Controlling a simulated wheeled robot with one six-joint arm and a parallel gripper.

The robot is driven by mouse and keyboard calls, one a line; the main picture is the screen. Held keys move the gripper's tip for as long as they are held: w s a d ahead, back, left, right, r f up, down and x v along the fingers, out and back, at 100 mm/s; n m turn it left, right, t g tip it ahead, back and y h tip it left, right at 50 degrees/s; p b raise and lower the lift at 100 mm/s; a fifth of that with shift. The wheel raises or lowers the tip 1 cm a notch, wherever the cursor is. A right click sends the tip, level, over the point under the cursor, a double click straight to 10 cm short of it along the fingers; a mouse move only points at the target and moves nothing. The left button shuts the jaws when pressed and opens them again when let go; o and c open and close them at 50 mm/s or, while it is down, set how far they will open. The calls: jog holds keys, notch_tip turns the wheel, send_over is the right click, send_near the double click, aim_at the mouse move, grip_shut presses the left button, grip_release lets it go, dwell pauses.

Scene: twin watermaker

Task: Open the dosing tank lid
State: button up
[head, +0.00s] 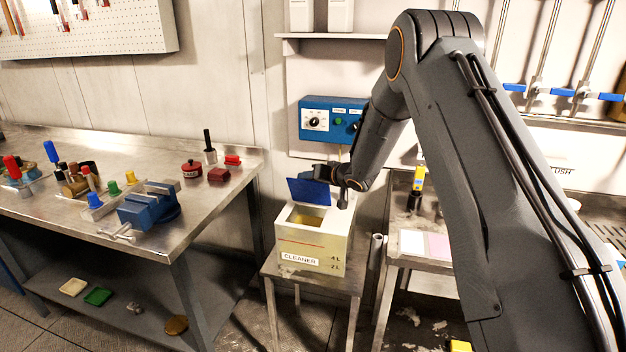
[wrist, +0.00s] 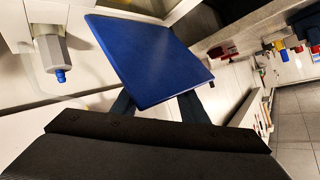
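The dosing tank (head: 312,240) is a cream box labelled CLEANER, standing on a small metal table. Its blue lid (head: 309,191) is raised and tilted up at the back, and the square opening (head: 307,216) shows yellowish inside. My gripper (head: 328,176) is at the raised lid, behind and to the right of it. In the wrist view the lid (wrist: 155,60) fills the middle and hides the fingertips. Two dark fingers show apart below the lid's edge, so the gripper looks open. I cannot tell whether the fingers touch the lid.
A blue control box (head: 329,120) is on the wall just above the tank. A steel workbench (head: 150,160) with a blue vice (head: 148,205) stands at left. A side table (head: 425,258) with white and pink pads is at right. In the wrist view a blue-tipped nozzle (wrist: 55,58) is near the lid.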

jog(key=shift+b+v, duration=0.85)
jog(key=shift+v, duration=3.05)
jog(key=shift+d, duration=0.15)
jog(key=s+d+g+h, duration=0.1)
jog(key=s+d+h, duration=0.35)
jog(key=s, duration=0.35)
jog(key=s+d+f+g+h, duration=0.1)
jog(key=s+g, duration=0.3)
jog(key=s, duration=1.3)
jog(key=s+d+f+g+h, duration=0.1)
jog(key=s+g, duration=0.3)
jog(key=s, duration=1.3)
jog(key=shift+d+f+g, duration=0.2)
jog(key=shift+d+g, duration=0.2)
jog(key=shift+s, duration=0.1)
